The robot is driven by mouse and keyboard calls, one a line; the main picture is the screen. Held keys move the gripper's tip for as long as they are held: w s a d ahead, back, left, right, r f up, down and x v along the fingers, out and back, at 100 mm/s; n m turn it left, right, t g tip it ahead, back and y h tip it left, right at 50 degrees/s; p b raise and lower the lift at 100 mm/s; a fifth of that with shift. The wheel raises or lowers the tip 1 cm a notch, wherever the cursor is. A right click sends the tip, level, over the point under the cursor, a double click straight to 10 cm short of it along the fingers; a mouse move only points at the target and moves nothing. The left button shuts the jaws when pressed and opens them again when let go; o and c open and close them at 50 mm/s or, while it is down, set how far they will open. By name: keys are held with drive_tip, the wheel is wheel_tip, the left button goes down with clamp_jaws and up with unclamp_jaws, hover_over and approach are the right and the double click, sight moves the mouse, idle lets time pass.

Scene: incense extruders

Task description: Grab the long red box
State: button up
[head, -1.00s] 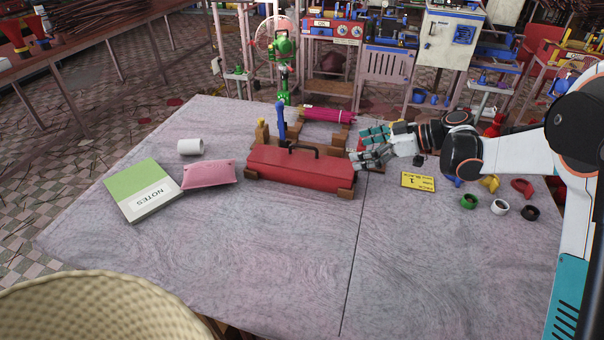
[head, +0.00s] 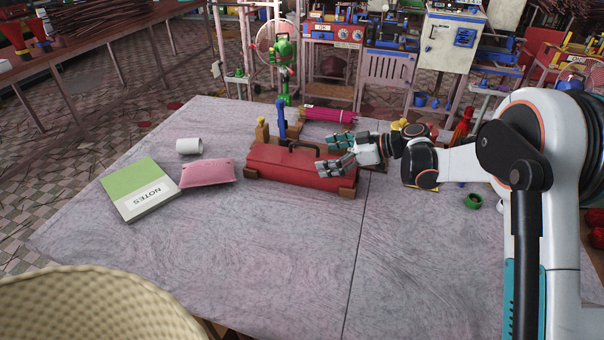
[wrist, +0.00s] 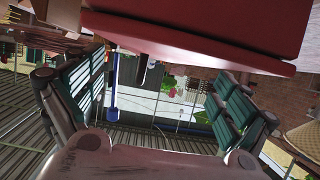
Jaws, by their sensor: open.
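The long red box (head: 290,173) lies on the table, with a dark handle on top and brown wooden blocks at its ends. A blue upright lever (head: 281,121) stands behind it. My gripper (head: 338,152) is open at the box's right end, in front of part of it in the head view. In the wrist view, the open fingers (wrist: 158,100) frame the gap at left and right, and the red box (wrist: 205,25) fills the top, very near. No box surface shows between the fingers there. I cannot tell whether they touch the box.
A magenta bundle (head: 328,114) lies behind the box. A pink pouch (head: 208,173), green-and-white notebook (head: 143,188) and white cup (head: 189,146) lie to the left. A green ring (head: 473,201) is at the right. The table's front middle is clear; a woven basket (head: 95,305) is at the lower left.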

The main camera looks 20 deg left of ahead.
sight(303, 158)
drive_tip(key=b+x, duration=0.2)
drive_tip(key=x, duration=0.2)
drive_tip(key=shift+s+a+f, duration=0.1)
drive_tip(key=shift+f, duration=0.05)
drive_tip(key=shift+a+b, duration=0.3)
drive_tip(key=shift+a, duration=0.1)
drive_tip(key=shift+c, duration=0.6)
drive_tip(key=c, duration=1.9)
